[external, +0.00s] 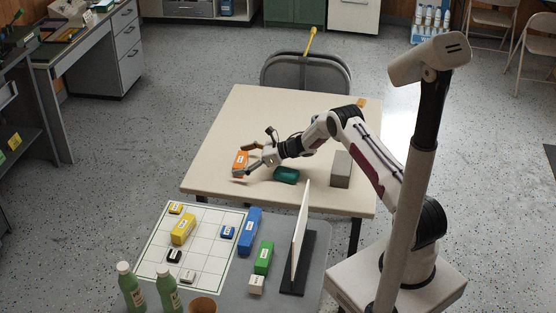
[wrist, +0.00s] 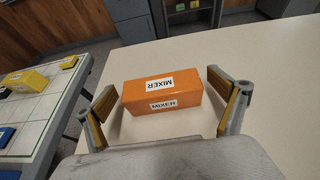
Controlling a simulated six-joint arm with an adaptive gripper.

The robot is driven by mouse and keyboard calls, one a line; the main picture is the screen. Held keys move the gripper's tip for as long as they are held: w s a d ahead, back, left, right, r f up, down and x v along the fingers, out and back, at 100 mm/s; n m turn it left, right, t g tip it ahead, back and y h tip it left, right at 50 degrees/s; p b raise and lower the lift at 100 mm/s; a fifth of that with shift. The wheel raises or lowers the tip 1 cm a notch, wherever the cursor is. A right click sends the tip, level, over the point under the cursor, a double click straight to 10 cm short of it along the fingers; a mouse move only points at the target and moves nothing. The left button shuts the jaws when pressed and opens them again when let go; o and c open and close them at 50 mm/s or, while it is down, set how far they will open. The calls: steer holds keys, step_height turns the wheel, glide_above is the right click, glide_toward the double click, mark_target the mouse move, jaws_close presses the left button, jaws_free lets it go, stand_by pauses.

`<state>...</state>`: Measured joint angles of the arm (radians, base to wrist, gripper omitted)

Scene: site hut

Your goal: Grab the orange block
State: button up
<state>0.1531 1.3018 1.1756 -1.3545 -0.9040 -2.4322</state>
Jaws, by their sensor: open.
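The orange block (wrist: 160,90) carries white labels reading MIXER on its top and side. It lies on the beige table (external: 262,115), and in the external view the orange block (external: 240,158) is near the table's left side. My gripper (wrist: 166,102) is open, with one finger at each side of the block in the wrist view. The block appears between or just ahead of the fingertips, with a gap visible on both sides. In the external view my gripper (external: 252,160) is close beside the block and partly overlaps it.
A teal object (external: 286,174) and a grey block (external: 341,169) stand on the same table. A grid board (external: 206,225) with several coloured blocks lies on the nearer table, beside a white upright panel (external: 300,232) and green bottles (external: 130,285). The table's far part is mostly clear.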

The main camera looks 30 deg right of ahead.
mark_target(240, 159)
stand_by(0.4)
steer(key=c, duration=1.3)
steer(key=shift+o, duration=0.2)
steer(key=shift+r, duration=0.1)
steer(key=shift+r, duration=4.9)
